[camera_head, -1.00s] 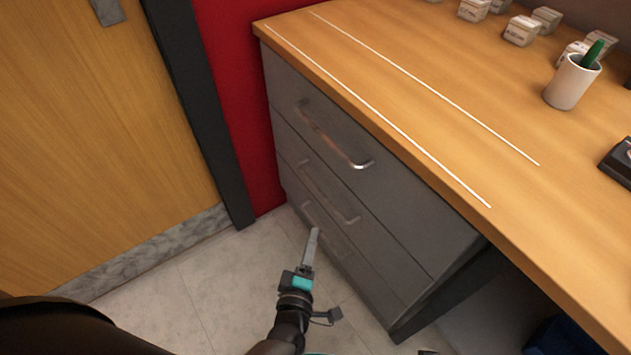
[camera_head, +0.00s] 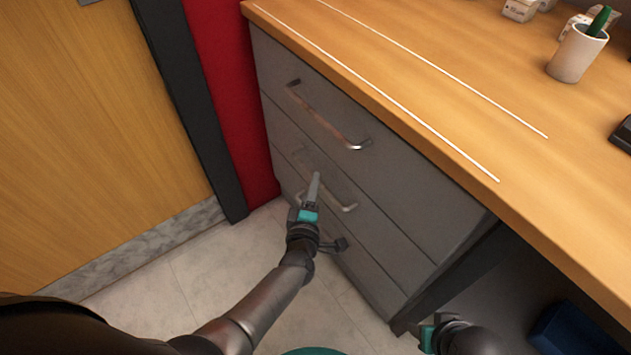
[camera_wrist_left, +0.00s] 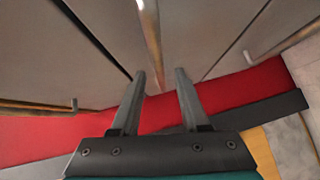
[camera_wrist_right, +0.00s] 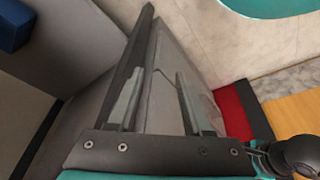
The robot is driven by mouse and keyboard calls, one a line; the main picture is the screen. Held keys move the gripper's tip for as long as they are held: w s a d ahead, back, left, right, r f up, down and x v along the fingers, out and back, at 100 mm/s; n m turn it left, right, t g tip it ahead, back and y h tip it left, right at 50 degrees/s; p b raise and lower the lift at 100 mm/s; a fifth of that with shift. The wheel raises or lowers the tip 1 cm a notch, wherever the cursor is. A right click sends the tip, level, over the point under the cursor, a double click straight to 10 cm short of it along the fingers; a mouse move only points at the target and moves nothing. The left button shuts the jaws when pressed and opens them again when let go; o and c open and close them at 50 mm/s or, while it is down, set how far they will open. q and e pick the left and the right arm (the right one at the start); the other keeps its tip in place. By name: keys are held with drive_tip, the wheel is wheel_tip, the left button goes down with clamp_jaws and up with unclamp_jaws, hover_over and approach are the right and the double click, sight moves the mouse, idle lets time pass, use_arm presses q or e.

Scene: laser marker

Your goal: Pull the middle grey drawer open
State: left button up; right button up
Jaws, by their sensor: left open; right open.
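The middle grey drawer (camera_head: 385,245) is shut, flush with the drawers above and below. Its bar handle (camera_head: 342,204) is partly hidden behind my left gripper (camera_head: 315,178) in the head view. My left gripper is open and in front of this handle. In the left wrist view, a metal handle (camera_wrist_left: 150,40) lies just ahead of the open fingers (camera_wrist_left: 160,73), not visibly gripped. My right gripper is open and empty; in the right wrist view its fingers (camera_wrist_right: 158,74) point towards the cabinet's side, and part of its arm shows at the head view's bottom right.
The top drawer's handle (camera_head: 330,120) sticks out above. A wooden desktop (camera_head: 420,70) overhangs the cabinet and holds a white cup (camera_head: 578,55). A red wall (camera_head: 230,90) and dark door frame stand at left. The floor (camera_head: 215,285) in front is clear.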

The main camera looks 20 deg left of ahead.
use_arm(q)
drive_tip(key=shift+w+a+f+b, duration=0.15)
drive_tip(key=shift+w+b, duration=0.15)
drive_tip(key=shift+w, duration=0.5)
drive_tip(key=shift+w+a+f+b, duration=0.1)
drive_tip(key=shift+w+b, duration=0.15)
drive_tip(key=shift+w, duration=0.5)
use_arm(e)
drive_tip(key=shift+w+r, duration=0.15)
drive_tip(key=shift+r, duration=0.6)
drive_tip(key=shift+w+r, duration=0.1)
drive_tip(key=shift+r, duration=0.65)
use_arm(q)
drive_tip(key=shift+c, duration=0.3)
clamp_jaws()
